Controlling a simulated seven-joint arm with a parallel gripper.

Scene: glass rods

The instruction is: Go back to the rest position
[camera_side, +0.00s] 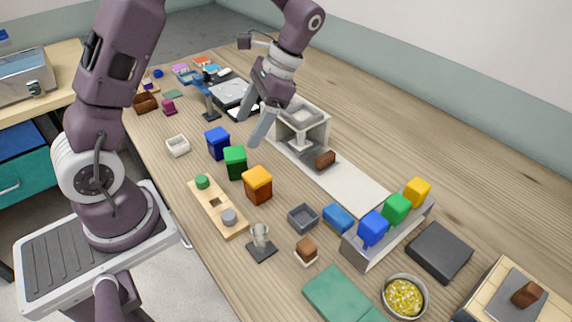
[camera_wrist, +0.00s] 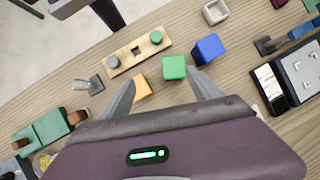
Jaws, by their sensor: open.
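My gripper (camera_side: 263,127) hangs above the wooden table with its two grey fingers apart and nothing between them. In the side view it is just right of the green block (camera_side: 235,162) and the blue block (camera_side: 217,143). In the wrist view the open fingers (camera_wrist: 163,94) frame the green block (camera_wrist: 174,67) and part of the orange block (camera_wrist: 142,89) below. The glass piece (camera_side: 261,236) stands upright on a small dark base; it also shows in the wrist view (camera_wrist: 81,85).
A wooden board (camera_side: 217,207) with a green and a grey peg lies left of the orange block (camera_side: 257,185). A grey rack (camera_side: 375,246) holds blue, green and yellow blocks. A white-grey stand (camera_side: 301,127) is close behind my gripper. A bowl of yellow bits (camera_side: 404,296) stands at front right.

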